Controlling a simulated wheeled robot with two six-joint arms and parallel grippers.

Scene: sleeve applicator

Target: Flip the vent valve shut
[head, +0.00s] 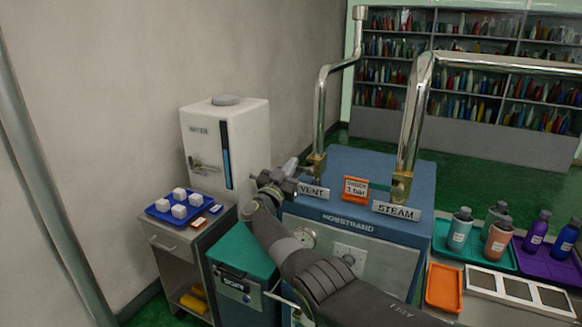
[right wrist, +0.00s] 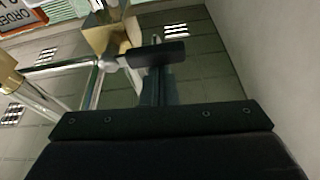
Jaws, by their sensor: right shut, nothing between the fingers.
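The vent valve (head: 316,168) is a brass body at the foot of the left steel pipe, behind the VENT label (head: 313,191) on the blue machine. My right gripper (head: 287,181) is shut and empty just left of it. A grey lever-like piece shows beside the gripper, partly hidden; its exact angle is hard to tell. In the right wrist view the brass valve body (right wrist: 103,32) is at upper left, with a silver stem beside my dark shut fingers (right wrist: 158,55). I cannot tell whether they touch. My left gripper is not in view.
The STEAM pipe (head: 414,110) rises to the right, with an orange sign (head: 356,189) between the valves. A white dispenser (head: 226,150) and a blue tray (head: 182,206) of white cubes stand left. Bottles stand on a green tray (head: 447,250) at right.

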